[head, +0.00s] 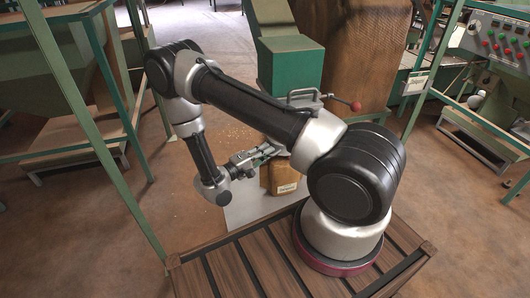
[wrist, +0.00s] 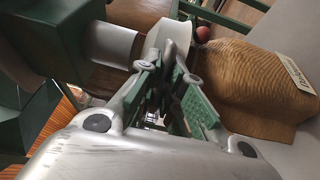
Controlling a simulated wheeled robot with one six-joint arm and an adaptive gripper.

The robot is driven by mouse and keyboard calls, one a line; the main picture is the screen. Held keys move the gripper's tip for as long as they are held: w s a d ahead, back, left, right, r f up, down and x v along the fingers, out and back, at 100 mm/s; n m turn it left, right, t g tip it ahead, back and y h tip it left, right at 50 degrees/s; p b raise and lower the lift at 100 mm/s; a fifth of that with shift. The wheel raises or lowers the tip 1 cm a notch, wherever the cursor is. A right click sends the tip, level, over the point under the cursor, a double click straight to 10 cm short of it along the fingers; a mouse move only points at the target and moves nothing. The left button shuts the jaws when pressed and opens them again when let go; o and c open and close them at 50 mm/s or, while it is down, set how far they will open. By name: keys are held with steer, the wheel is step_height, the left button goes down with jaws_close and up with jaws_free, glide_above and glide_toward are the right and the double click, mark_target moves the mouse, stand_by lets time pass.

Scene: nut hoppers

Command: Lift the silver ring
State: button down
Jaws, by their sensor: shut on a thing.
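The silver ring (wrist: 172,35) is a pale, smooth band just beyond my fingertips in the wrist view, beside the grey spout (wrist: 112,45) of the green hopper. My gripper (wrist: 168,65) is shut on it, with its green-padded fingers close together; the contact itself is partly hidden by the fingers. In the head view my gripper (head: 274,150) reaches in under the green hopper (head: 290,70). The ring cannot be made out there, behind my gripper and arm.
A brown labelled bag (head: 285,178) stands on a pale plate (head: 245,205) below the hopper, close to my gripper; it also shows in the wrist view (wrist: 250,85). A lever with a red knob (head: 355,106) sticks out right. Green frame posts (head: 75,90) stand left.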

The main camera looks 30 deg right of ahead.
step_height(320, 180, up, 8)
stand_by(0.4)
steer(key=c, duration=1.5)
jaws_free()
steer(key=v, duration=1.2)
